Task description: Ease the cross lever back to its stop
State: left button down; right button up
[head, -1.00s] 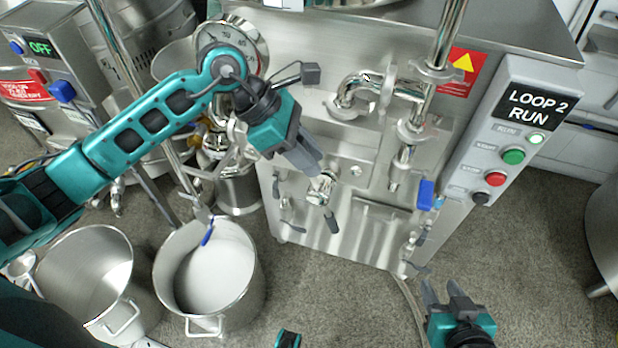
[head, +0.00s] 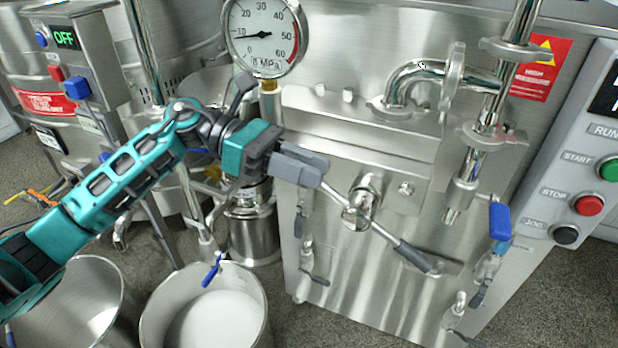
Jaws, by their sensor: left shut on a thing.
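The cross lever (head: 381,230) sits on the front of the steel machine, with a shiny round hub (head: 362,203). One arm slants down to the right and ends in a dark grip (head: 414,257). The opposite arm rises up-left from the hub into my left gripper (head: 318,174). My left gripper is shut on that end, and its fingers hide most of it. My right gripper is out of view.
A pressure gauge (head: 263,35) stands above the lever. Bent steel pipework (head: 420,75) and a blue-handled valve (head: 499,221) lie to the right, beside the button panel (head: 580,170). A steel pot (head: 262,312) with white contents stands below my left arm.

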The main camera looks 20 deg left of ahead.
pick_arm(q)
jog(key=shift+a+f+h+b, duration=0.15)
jog(key=shift+f+h+b, duration=0.15)
jog(key=shift+h, duration=0.1)
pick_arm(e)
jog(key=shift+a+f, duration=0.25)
pick_arm(q)
jog(key=c, duration=1)
grip_release()
jog(key=shift+r, duration=0.55)
notch_tip(320, 180, up, 19)
jog(key=p, duration=0.5)
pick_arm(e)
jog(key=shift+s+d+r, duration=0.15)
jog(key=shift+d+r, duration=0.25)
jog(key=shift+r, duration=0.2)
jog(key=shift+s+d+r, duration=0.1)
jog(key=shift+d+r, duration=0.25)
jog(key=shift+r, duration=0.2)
